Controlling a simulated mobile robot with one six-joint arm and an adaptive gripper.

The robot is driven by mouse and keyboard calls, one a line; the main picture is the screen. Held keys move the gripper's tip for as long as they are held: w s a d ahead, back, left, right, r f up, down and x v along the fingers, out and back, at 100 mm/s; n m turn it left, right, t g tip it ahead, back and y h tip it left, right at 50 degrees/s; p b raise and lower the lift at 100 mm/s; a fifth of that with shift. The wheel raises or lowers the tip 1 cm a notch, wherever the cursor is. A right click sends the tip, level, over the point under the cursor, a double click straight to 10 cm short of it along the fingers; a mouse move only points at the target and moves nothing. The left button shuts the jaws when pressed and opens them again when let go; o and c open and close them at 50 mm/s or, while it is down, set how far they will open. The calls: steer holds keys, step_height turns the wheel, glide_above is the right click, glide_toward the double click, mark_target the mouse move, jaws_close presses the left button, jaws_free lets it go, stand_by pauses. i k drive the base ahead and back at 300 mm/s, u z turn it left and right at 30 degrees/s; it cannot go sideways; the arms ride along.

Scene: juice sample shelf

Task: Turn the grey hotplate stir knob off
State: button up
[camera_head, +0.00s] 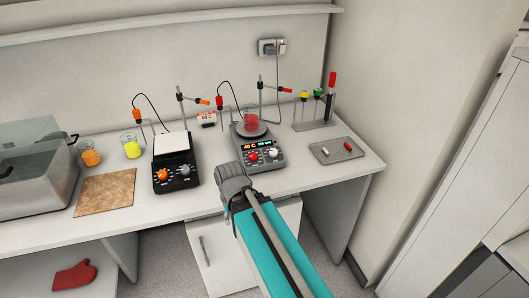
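The grey hotplate (262,166) stands right of the middle of the bench, with a glass beaker of red liquid (251,120) on its round plate. Its front carries a lit display (257,145) with orange and green readouts. Below the display are a red knob (253,156) on the left and a pale grey knob (273,153) on the right. Their labels are too small to read, and the pointer positions are unclear. My gripper (233,178) is just in front and left of the hotplate, near the bench's front edge. Its fingertips are not clearly visible, and I see nothing held.
A black hotplate (177,178) with a white top stands to the left. A grey tray (337,151) and a tube rack (312,125) are to the right. Thin stands with probes and cables rise behind both hotplates. Beakers (131,147) and a brown mat (105,189) lie further left.

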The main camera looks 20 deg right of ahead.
mark_target(273, 152)
steer(key=u, duration=0.4)
steer(key=k, duration=1.3)
steer(key=z, duration=0.7)
steer(key=i, duration=0.95)
